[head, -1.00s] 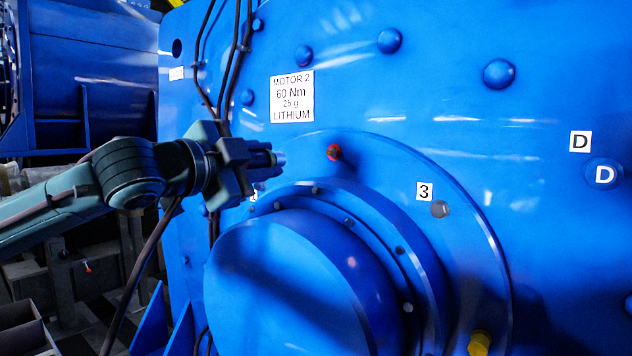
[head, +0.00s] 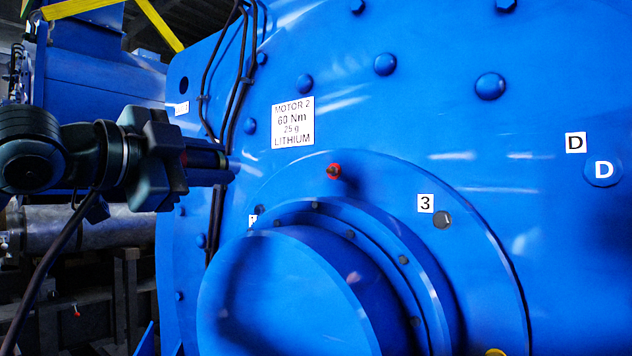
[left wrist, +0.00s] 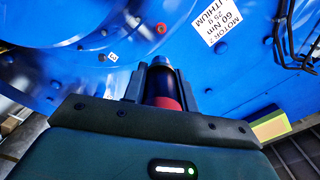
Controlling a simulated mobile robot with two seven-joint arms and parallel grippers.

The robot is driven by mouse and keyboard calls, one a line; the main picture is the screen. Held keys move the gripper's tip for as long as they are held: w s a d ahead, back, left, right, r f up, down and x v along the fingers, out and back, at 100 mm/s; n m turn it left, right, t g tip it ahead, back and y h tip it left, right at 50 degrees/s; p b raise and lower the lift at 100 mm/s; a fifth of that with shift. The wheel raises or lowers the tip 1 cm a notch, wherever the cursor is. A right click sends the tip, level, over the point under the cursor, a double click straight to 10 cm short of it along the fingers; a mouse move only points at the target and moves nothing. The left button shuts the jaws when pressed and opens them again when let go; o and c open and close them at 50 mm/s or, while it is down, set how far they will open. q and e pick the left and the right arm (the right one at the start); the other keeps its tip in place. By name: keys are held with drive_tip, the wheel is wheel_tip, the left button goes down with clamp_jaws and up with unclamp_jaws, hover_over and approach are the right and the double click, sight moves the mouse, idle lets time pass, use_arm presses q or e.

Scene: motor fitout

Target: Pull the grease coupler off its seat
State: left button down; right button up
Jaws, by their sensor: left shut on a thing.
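My left gripper (head: 207,168) comes in from the left and is shut on the grease coupler. In the left wrist view the coupler (left wrist: 161,84) is a dark cylinder with a red band, sitting between the two fingers and pointing away from the palm. In the head view it is mostly hidden by the fingers. A red-collared fitting (head: 334,171) stands on the blue motor face above the hub, clear of the gripper. It also shows in the left wrist view (left wrist: 161,28), beyond the coupler tip with a gap between. My right gripper is not in view.
The blue motor (head: 420,120) fills the right side, with its round hub (head: 280,300) jutting out below the gripper. A label (head: 293,121) reads MOTOR 2, 60 Nm, 25 g, LITHIUM. Black cables (head: 222,110) run down the motor face. A dark hose (head: 48,265) hangs below my left arm.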

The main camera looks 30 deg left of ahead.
sight(187, 161)
use_arm(q)
drive_tip(key=shift+s+a+f, duration=0.1)
drive_tip(key=shift+s, duration=0.45)
drive_tip(key=shift+s+b, duration=0.55)
drive_tip(key=shift+s, duration=0.45)
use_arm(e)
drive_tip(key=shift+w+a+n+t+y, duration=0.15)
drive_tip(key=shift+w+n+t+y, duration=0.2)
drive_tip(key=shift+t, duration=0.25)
use_arm(q)
drive_tip(key=shift+a, duration=0.1)
